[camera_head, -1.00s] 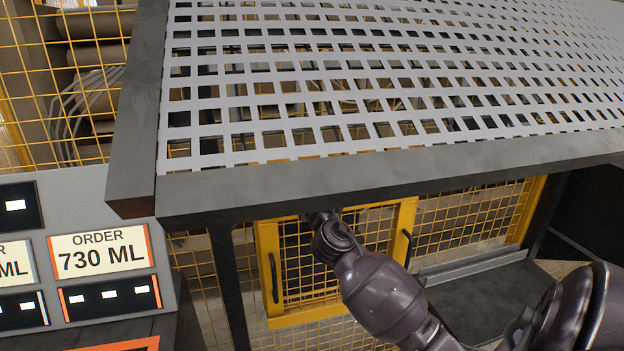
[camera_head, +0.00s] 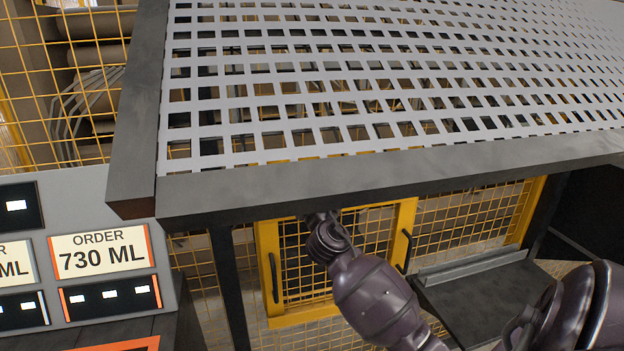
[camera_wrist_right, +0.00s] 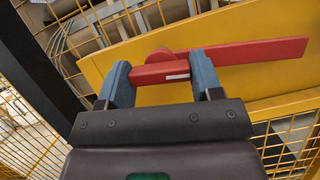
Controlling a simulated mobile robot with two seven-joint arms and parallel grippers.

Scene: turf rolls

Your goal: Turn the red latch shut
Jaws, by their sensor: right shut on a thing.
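The red latch (camera_wrist_right: 262,51) shows in the right wrist view on a yellow panel (camera_wrist_right: 125,60). It has a rounded pivot part and a long red bar that reaches to the right, slightly tilted. My right gripper (camera_wrist_right: 160,76) is shut on the near red part of the latch, which lies between its two blue-grey fingers and bears a small white mark. In the head view my right arm reaches up under the dark beam, which hides the gripper and the latch. My left gripper is in neither view.
A perforated grey sheet (camera_head: 290,140) in a dark frame (camera_head: 400,176) lies above my right arm. Behind stands a yellow mesh gate (camera_head: 405,220) with dark handles. A panel reading "ORDER 730 ML" (camera_head: 101,250) is at the left. A dark shelf (camera_head: 485,300) is at the lower right.

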